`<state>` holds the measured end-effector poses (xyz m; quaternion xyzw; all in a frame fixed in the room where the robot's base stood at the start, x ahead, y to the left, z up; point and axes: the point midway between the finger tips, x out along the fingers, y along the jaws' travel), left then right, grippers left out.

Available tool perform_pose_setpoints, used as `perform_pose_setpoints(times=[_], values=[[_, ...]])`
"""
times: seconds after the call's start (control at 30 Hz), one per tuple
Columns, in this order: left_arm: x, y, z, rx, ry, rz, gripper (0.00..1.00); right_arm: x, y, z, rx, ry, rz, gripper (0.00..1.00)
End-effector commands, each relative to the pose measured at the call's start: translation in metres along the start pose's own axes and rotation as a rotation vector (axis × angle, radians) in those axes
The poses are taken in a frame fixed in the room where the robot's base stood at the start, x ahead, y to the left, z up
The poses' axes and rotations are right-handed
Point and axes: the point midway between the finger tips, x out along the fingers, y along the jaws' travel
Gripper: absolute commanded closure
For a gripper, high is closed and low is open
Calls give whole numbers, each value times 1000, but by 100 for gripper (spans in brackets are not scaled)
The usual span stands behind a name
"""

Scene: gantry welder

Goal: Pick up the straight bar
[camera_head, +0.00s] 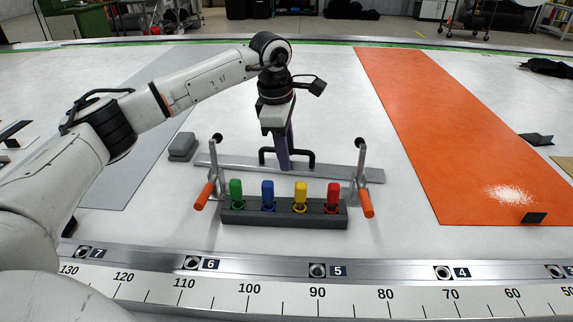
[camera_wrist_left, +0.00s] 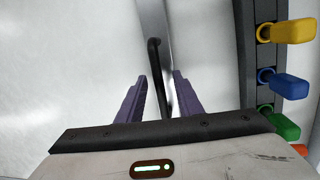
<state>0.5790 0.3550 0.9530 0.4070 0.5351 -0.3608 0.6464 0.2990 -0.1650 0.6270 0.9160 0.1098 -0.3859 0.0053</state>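The straight bar (camera_head: 335,171) is a long flat grey metal strip lying across the white table, with a black bow handle (camera_head: 305,155) at its middle. In the left wrist view the bar (camera_wrist_left: 154,22) runs away from me, and the handle (camera_wrist_left: 155,62) reaches between my fingers. My left gripper (camera_head: 284,164) points down at the handle. Its two purple fingers are apart on either side of the handle in the wrist view (camera_wrist_left: 158,85), with gaps visible. Whether either finger touches it is hidden low down. My right gripper is in neither view.
Toggle clamps with orange grips stand near the bar's left (camera_head: 204,195) and right (camera_head: 365,200) ends. A dark block (camera_head: 284,219) with green, blue, yellow and red pegs is in front. A grey block (camera_head: 182,147) lies left. An orange strip (camera_head: 440,130) is right.

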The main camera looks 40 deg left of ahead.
Motion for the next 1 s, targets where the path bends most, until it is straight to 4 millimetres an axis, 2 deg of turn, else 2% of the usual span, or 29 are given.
perform_pose_setpoints(times=[0.13, 0.33, 1.0], values=[[0, 0, 0, 0, 0, 0, 67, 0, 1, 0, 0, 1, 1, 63], [0, 0, 0, 1, -1, 0, 99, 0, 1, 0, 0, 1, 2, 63], [-1, 0, 0, 2, 0, 0, 100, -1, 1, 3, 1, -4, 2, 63]])
